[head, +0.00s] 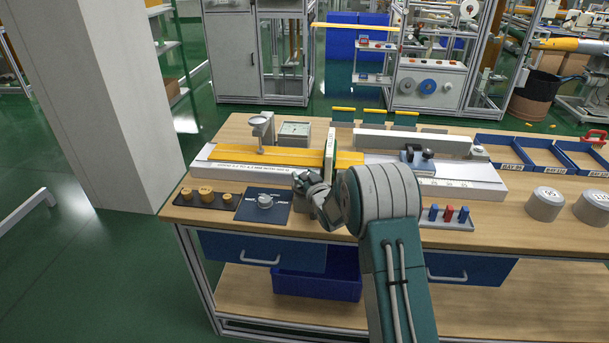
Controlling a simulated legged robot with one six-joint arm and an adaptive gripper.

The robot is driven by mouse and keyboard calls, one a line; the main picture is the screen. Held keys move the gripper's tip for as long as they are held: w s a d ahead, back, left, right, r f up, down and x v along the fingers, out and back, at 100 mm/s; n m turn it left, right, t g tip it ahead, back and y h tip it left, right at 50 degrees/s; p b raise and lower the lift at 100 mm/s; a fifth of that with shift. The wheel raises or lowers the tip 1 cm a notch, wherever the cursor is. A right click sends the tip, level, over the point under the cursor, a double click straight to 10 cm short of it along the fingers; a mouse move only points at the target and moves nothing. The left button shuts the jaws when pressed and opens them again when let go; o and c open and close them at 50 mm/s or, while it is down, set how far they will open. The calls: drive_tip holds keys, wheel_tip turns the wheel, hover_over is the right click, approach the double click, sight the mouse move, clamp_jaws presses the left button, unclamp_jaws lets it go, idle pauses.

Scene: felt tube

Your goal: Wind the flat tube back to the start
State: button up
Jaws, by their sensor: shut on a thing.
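The flat yellow tube (230,154) lies lengthwise along a long white board (211,167) on the bench. A narrow upright cream and green piece (330,152) stands across it, and yellow shows again on its right side (350,159). My gripper (301,181) is at the board's front edge, just below and left of the upright's foot. Its grey fingers are shut on a small part that they mostly hide, so I cannot tell its shape or whether it joins the upright. A grey stand with a foot (262,131) is over the tube's left part.
A square dial box (294,130) stands behind the tube. A tray with pegs (446,214), grey cylinders (544,204) and blue bins (510,150) are right. My arm hides some bench.

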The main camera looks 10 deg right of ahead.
idle(0.4)
drive_tip(key=o, duration=0.9)
drive_tip(key=shift+o, duration=0.2)
drive_tip(key=v, duration=1.2)
